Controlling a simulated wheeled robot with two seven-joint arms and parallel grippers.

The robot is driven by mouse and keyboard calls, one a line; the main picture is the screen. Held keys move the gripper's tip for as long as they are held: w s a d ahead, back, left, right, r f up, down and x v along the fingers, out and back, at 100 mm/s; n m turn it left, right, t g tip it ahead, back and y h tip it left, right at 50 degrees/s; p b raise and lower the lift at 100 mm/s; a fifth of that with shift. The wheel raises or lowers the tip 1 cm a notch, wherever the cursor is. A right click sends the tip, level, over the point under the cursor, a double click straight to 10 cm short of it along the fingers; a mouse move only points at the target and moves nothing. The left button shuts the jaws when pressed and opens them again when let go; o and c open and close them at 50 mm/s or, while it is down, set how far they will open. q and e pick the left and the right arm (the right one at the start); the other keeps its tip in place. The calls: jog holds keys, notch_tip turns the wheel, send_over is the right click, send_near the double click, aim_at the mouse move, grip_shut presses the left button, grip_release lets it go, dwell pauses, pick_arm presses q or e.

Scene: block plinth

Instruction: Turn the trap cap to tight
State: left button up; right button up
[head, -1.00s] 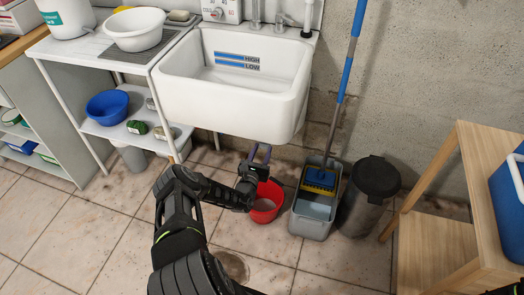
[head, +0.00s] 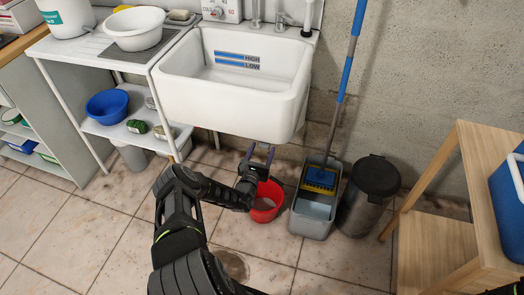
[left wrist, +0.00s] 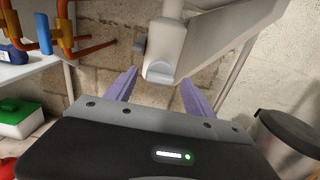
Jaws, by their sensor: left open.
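In the left wrist view, a pale grey-white trap part with a rounded lower end, likely the trap cap (left wrist: 160,70), hangs below a white pipe under the sink. My left gripper (left wrist: 158,86) is open, with one purple finger on each side of this part in the picture. I see no contact, and the depth between them is unclear. In the head view my left gripper (head: 260,153) is below the front of the white sink (head: 230,105), above the red bucket. The sink hides the trap there. My right gripper is out of view.
A red bucket (head: 264,212), a grey mop bucket (head: 312,222) and a dark bin (head: 370,190) stand on the tiles. A white shelf unit (head: 108,128) is left of the sink. Copper pipes (left wrist: 100,42) with a blue handle (left wrist: 43,33) run at the upper left.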

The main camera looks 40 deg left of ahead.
pick_arm(q)
jog(key=v, duration=0.7)
jog(key=shift+s+p, duration=0.35)
jog(key=shift+p, duration=0.1)
jog(key=shift+d, duration=0.1)
